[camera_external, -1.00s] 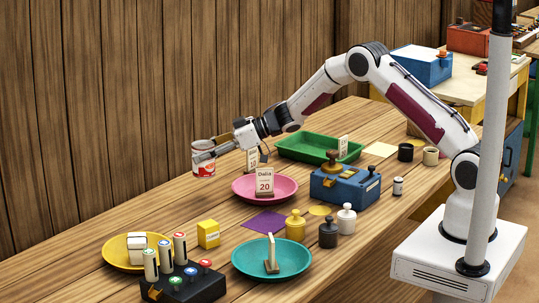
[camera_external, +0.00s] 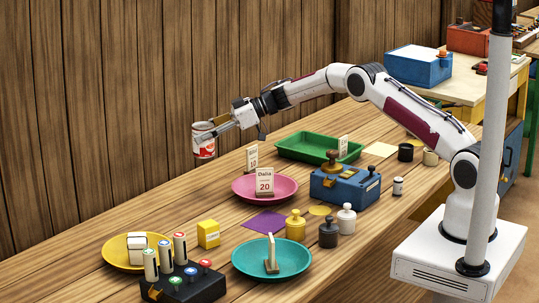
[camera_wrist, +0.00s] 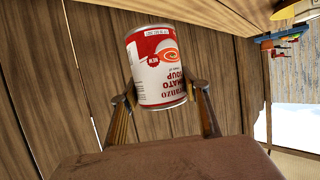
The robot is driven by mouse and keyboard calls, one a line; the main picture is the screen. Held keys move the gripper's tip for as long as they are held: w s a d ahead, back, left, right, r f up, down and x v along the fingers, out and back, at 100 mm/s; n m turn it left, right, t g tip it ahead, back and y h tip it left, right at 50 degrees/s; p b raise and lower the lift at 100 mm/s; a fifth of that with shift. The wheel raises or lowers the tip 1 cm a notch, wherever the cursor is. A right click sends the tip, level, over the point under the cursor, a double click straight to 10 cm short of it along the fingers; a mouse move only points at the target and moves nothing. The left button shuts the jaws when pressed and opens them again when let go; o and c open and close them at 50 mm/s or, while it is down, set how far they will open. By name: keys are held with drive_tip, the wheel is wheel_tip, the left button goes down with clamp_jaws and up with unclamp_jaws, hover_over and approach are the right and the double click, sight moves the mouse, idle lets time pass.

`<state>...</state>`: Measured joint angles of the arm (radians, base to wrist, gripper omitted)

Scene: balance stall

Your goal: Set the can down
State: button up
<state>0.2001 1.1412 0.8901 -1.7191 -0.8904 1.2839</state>
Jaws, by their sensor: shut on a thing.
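The can (camera_external: 204,147) is a red and white soup can. My gripper (camera_external: 212,133) is shut on it and holds it in the air toward the back edge of the table, near the plank wall. In the wrist view the can (camera_wrist: 158,68) sits between the two fingers, its label upside down. The table (camera_external: 130,215) lies below the can; the gap between them is hard to judge.
A pink plate (camera_external: 242,189) with a "Dalia 20" card (camera_external: 264,181) stands nearest to the can. A green tray (camera_external: 290,148), blue box (camera_external: 340,190), yellow plate (camera_external: 116,257) and teal plate (camera_external: 300,262) are farther off. Bare wood lies left of the pink plate.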

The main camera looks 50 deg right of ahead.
sight(204, 150)
drive_tip(key=shift+r, duration=0.4)
drive_tip(key=shift+s+a, duration=0.15)
drive_tip(key=shift+a, duration=0.05)
drive_tip(key=shift+f, duration=3.15)
drive_tip(key=shift+f, duration=1.85)
drive_tip(key=shift+f, duration=0.15)
